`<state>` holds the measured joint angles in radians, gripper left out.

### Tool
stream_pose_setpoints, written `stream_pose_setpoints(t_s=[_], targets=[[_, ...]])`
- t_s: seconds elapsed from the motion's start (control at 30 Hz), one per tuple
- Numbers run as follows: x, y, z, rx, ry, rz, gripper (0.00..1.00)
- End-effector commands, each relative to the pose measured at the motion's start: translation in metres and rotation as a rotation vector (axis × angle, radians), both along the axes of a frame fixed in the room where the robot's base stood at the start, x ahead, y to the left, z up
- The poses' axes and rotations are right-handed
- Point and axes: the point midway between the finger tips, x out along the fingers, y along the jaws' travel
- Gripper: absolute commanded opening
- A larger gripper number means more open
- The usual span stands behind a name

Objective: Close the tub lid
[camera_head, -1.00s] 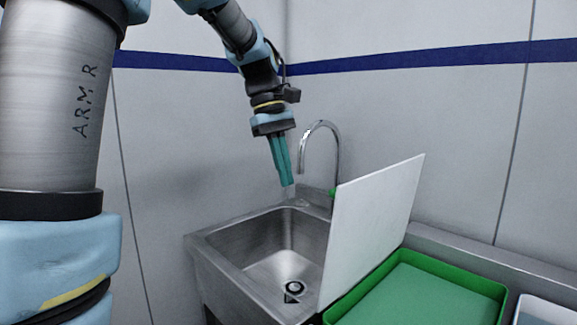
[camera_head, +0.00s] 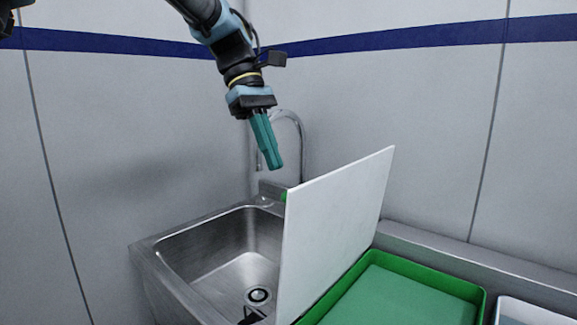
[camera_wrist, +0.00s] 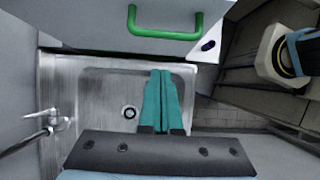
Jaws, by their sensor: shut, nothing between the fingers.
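The tub (camera_head: 470,290) is a shallow green tray at the lower right in the head view. Its white flat lid (camera_head: 335,230) stands open, nearly upright, along the tub's left side next to the sink. In the wrist view the lid (camera_wrist: 90,22) crosses the top, with a green handle (camera_wrist: 165,36) on its outer face. My gripper (camera_head: 273,166) has teal fingers, shut and empty, pointing down above the sink, to the left of the lid's upper edge. In the wrist view the fingertips (camera_wrist: 161,73) are below the handle in the picture and look apart from it.
A steel sink (camera_head: 165,262) lies below my gripper, with its drain (camera_head: 258,295) at the bottom. A curved tap (camera_head: 302,145) rises behind my fingers. A white container (camera_head: 535,312) stands right of the tub. Grey walls close off the back.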

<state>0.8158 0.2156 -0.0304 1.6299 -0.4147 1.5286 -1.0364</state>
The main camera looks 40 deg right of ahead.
Motion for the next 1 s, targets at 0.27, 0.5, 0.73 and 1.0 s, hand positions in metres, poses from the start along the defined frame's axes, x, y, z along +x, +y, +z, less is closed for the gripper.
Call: stream_pose_setpoints(t_s=[0.27, 0.5, 0.73, 1.0], targets=[[-0.033, -0.008, -0.014, 0.000, -0.001, -0.002, 0.00], [-0.040, -0.010, -0.018, 0.000, 0.000, 0.000, 0.00], [-0.040, -0.010, -0.018, 0.000, -0.001, 0.000, 0.00], [-0.046, -0.021, -0.013, 0.010, -0.042, -0.004, 0.00]])
